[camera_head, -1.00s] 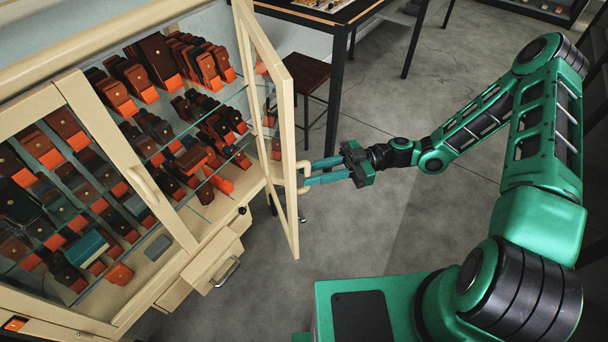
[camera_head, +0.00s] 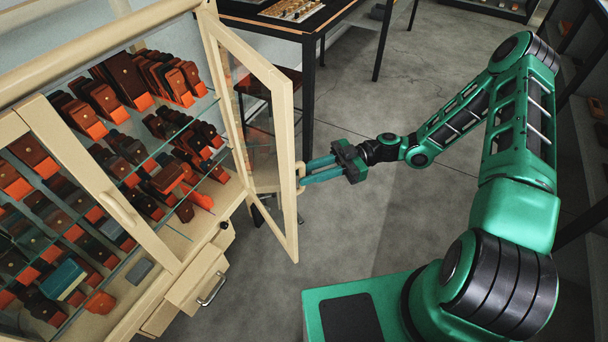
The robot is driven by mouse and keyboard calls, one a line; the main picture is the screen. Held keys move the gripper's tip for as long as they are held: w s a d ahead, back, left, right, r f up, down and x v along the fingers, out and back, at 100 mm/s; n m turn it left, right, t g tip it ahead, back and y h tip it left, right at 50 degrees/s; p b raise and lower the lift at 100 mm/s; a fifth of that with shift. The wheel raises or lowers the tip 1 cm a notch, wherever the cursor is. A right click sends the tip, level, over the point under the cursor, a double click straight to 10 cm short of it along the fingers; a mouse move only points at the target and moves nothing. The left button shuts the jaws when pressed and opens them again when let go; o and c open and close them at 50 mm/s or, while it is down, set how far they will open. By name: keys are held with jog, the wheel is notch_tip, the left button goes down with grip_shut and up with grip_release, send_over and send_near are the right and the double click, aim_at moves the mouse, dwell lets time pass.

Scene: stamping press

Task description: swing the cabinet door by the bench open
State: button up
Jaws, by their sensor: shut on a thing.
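The cream-framed glass cabinet door (camera_head: 284,190) by the bench stands swung out from the cabinet (camera_head: 160,250), with its opening uncovered. A curved handle (camera_head: 300,172) is on the door's outer edge side. My gripper (camera_head: 306,174) is shut on this handle, its teal fingers reaching in from the right. The exact contact at the fingertips is small in the picture. The bench (camera_head: 310,31), dark-topped with black legs, stands behind the door at the top.
Glass shelves inside the cabinet hold rows of brown and black leather items (camera_head: 120,80) with orange parts. A drawer (camera_head: 197,281) juts out below. A dark stool (camera_head: 262,82) shows partly through the door glass. Grey floor (camera_head: 400,215) is clear around my arm.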

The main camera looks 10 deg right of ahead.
jog(key=shift+o, duration=0.3)
jog(key=w+d, duration=0.1)
jog(key=d, duration=0.1)
jog(key=w+d, duration=0.2)
jog(key=shift+w+r, duration=0.15)
jog(key=shift+w, duration=0.05)
jog(key=shift+w+d, duration=0.45)
jog(key=shift+d, duration=0.2)
jog(key=shift+w+d, duration=0.4)
jog(key=shift+d, duration=0.25)
grip_shut()
jog(key=shift+w+d, duration=0.1)
jog(key=shift+w, duration=0.05)
jog(key=o, duration=0.8)
grip_release()
jog(key=shift+w, duration=0.1)
